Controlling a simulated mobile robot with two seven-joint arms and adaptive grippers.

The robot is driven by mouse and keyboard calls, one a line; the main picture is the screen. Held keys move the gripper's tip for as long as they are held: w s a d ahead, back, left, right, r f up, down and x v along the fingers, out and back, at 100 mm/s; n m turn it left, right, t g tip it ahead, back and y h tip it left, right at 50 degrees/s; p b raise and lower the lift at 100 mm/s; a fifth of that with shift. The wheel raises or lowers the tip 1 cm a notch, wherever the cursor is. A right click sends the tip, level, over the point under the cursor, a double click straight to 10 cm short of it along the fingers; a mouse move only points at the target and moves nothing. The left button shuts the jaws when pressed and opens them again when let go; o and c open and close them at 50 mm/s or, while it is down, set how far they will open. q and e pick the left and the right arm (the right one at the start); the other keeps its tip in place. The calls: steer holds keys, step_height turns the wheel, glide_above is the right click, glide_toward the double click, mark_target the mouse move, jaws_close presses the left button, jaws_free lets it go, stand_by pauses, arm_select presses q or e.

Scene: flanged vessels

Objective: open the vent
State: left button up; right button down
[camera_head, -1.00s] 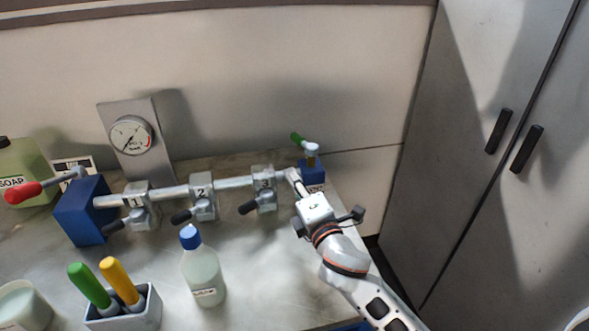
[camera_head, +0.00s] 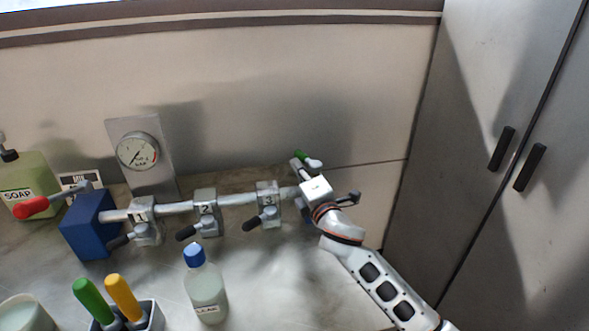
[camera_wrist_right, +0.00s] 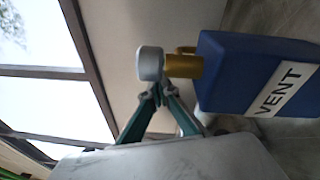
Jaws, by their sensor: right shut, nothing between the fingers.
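The vent is a blue block labelled VENT (camera_wrist_right: 255,75), with a brass stem (camera_wrist_right: 183,66) and a pale round hub (camera_wrist_right: 150,63) in the right wrist view. In the head view its green handle (camera_head: 301,156) points up and left from the hub (camera_head: 314,164); my gripper hides most of the block. My right gripper (camera_head: 298,168) is shut and empty at the handle and hub. In the wrist view its fingertips (camera_wrist_right: 158,93) are close to the hub; I cannot tell whether they touch it. My left gripper is not in view.
A pipe with numbered valves (camera_head: 207,212) runs left from the vent to a blue block (camera_head: 88,225) with a red-tipped lever (camera_head: 32,207). A gauge (camera_head: 138,152) stands behind. A blue-capped bottle (camera_head: 205,288) and a tool holder (camera_head: 150,315) stand in front. A cabinet (camera_head: 480,200) is at right.

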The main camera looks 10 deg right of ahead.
steer(key=m+h, duration=0.1)
steer(key=w+d+m+h+b, duration=0.1)
steer(key=h, duration=0.1)
steer(key=m+h+b, duration=0.1)
steer(key=h, duration=0.1)
steer(key=shift+w+d, duration=0.2)
steer(key=shift+w, duration=0.05)
stand_by(0.7)
